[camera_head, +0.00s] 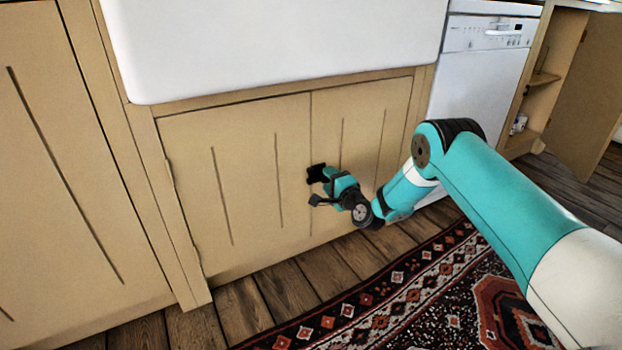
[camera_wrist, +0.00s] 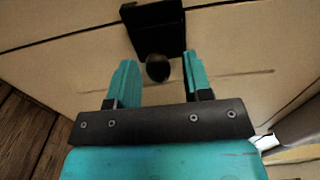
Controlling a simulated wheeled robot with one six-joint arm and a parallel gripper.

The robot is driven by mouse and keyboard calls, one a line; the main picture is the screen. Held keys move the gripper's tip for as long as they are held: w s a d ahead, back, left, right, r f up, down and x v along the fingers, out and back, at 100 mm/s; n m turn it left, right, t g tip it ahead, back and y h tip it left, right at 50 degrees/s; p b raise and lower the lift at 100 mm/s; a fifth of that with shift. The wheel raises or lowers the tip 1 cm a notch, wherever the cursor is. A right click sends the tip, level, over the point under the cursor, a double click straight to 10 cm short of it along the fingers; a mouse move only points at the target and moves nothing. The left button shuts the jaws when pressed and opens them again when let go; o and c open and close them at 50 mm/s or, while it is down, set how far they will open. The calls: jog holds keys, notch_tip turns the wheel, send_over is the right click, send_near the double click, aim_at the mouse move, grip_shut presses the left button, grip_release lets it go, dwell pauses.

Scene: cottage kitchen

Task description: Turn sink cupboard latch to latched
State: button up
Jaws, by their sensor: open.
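The sink cupboard (camera_head: 245,150) has two closed tan doors under the white sink. Its latch (camera_wrist: 155,27) is a black plate with a rounded dark knob (camera_wrist: 158,68), at the seam between the doors. The latch also shows as a small dark shape in the head view (camera_head: 315,173), partly covered by my gripper. My gripper (camera_wrist: 159,62) is open in front of the latch, its two teal fingers on either side of the knob with gaps to it. Nothing is held. I cannot tell from these views which setting the latch is in.
The white sink (camera_head: 280,45) overhangs the doors. A white dishwasher (camera_head: 475,75) stands to the right. Beyond it an open cupboard door (camera_head: 585,100) stands out into the room. A patterned rug (camera_head: 400,295) lies on the wooden floor (camera_head: 245,305) in front.

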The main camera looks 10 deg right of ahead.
jog(key=shift+w+a, duration=0.15)
jog(key=shift+a, duration=0.35)
jog(key=shift+c, duration=0.3)
jog(key=shift+a, duration=0.15)
grip_shut()
jog(key=shift+n, duration=0.4)
jog(key=n, duration=0.3)
jog(key=shift+n, duration=0.3)
jog(key=n, duration=0.4)
jog(key=shift+d, duration=0.2)
jog(key=n, duration=0.5)
jog(key=shift+b, duration=0.35)
jog(key=n+b, duration=0.1)
jog(key=n, duration=0.3)
jog(key=shift+r+n, duration=0.1)
jog(key=shift+n, duration=0.2)
jog(key=shift+r, duration=0.1)
